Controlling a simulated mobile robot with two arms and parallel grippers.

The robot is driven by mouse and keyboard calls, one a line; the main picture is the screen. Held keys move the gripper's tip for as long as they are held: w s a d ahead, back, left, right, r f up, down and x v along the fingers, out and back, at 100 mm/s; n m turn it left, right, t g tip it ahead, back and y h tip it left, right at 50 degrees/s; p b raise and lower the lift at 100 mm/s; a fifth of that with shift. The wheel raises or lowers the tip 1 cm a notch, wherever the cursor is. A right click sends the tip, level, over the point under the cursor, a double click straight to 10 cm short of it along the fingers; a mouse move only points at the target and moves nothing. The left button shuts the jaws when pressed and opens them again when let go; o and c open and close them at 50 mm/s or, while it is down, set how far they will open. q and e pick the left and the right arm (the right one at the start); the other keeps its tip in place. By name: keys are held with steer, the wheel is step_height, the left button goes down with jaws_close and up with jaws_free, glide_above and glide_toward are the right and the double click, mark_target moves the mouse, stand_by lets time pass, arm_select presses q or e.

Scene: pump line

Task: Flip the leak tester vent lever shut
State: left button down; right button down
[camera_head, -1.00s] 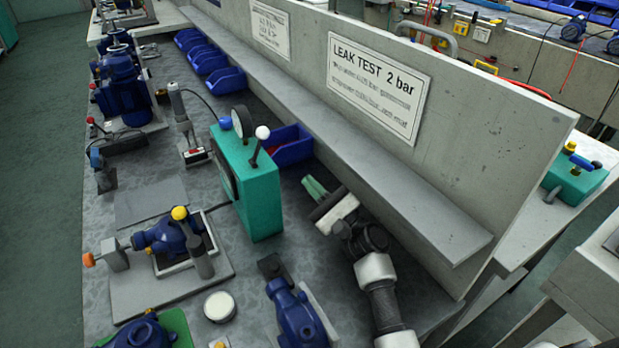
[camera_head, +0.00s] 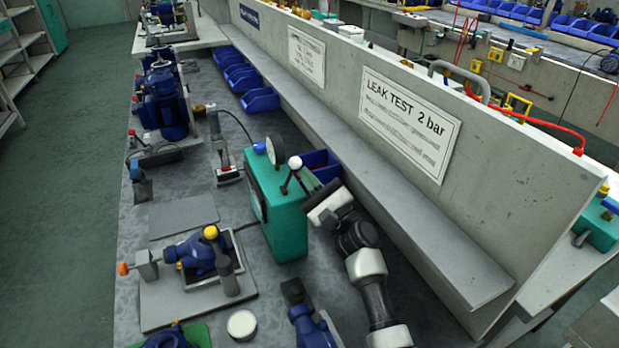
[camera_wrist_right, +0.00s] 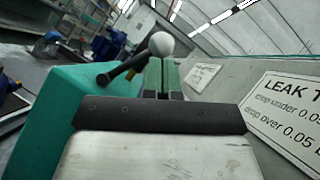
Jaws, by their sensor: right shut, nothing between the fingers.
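The leak tester is a teal box (camera_head: 285,225) on the grey bench, with a round gauge (camera_head: 274,151) on top. Its vent lever, a dark rod with a white ball (camera_head: 295,162), stands up at a tilt from the box. In the right wrist view the white ball (camera_wrist_right: 161,44) appears just beyond the fingertips. My right gripper (camera_head: 306,178) is shut and empty, its green fingers close beside the lever on the right. Whether they touch it I cannot tell. My left gripper is not in view.
An upright panel with a leak test sign (camera_head: 408,120) and a ledge (camera_head: 400,210) run along the right. A blue bin (camera_head: 322,166) sits behind the tester. A blue pump (camera_head: 198,254) in a fixture stands left, with a blue pump part (camera_head: 312,328) in front.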

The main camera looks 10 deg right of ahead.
steer(key=shift+a+r+n+g+y, duration=0.15)
steer(key=shift+r+n+g+y, duration=0.15)
steer(key=shift+n+g, duration=0.45)
steer(key=shift+s+a+r+n+g+y, duration=0.15)
steer(key=shift+n+g, duration=0.1)
steer(key=shift+n, duration=0.35)
steer(key=shift+w+a+r+n+g+y, duration=0.1)
steer(key=shift+n+g+y, duration=0.1)
steer(key=shift+n, duration=0.35)
steer(key=n+g, duration=0.1)
steer(key=a+r+n+g+p, duration=0.1)
steer(key=n, duration=0.1)
steer(key=shift+s, duration=0.15)
steer(key=n, duration=0.1)
steer(key=a+n+g+p, duration=0.1)
steer(key=n, duration=0.1)
steer(key=shift+s+a+r+g, duration=0.1)
steer(key=shift+r+g, duration=0.15)
steer(key=shift+g, duration=0.05)
steer(key=shift+s+a+n+g+p, duration=0.15)
steer(key=shift+a+n+g+p, duration=0.45)
steer(key=shift+n+p, duration=0.5)
steer(key=shift+f, duration=0.1)
